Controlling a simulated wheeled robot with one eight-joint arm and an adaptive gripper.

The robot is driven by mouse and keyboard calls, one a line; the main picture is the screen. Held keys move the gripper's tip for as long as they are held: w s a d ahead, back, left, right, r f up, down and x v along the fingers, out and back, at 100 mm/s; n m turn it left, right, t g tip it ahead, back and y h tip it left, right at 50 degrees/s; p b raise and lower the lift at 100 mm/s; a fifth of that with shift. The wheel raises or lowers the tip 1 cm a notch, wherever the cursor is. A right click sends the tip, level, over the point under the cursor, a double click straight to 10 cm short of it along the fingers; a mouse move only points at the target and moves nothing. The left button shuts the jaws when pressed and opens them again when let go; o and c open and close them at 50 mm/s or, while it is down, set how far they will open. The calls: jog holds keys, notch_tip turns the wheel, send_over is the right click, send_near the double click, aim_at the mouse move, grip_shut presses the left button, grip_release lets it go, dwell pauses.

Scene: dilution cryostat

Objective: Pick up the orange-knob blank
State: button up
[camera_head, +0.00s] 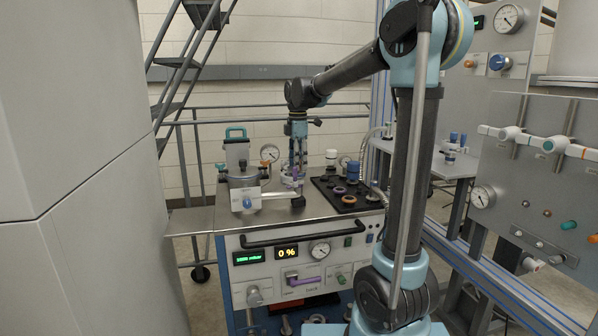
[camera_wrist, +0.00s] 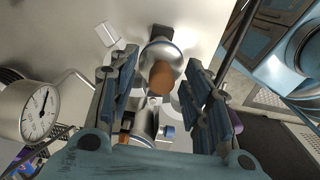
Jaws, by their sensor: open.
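The orange-knob blank shows in the wrist view as a brown-orange knob (camera_wrist: 162,78) on a round, shiny metal body. The knob lies between the two fingers of my gripper (camera_wrist: 163,84), with a gap on each side. My gripper is open and holds nothing. In the head view my gripper (camera_head: 297,168) points down over the steel top of the cart, to the left of the black tray. I cannot clearly make out the blank in the head view; the gripper and fittings crowd that spot.
A pot with a teal handle (camera_head: 236,134) and a dial gauge (camera_head: 269,154) stand close on the left. A black tray (camera_head: 325,186) holds rings and caps on the right. In the wrist view a gauge (camera_wrist: 40,112) sits at the left, near the gripper.

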jog(key=shift+f, duration=0.45)
grip_shut()
jog(key=shift+r, duration=0.1)
notch_tip(320, 180, up, 10)
jog(key=shift+f, duration=0.1)
dwell(0.4)
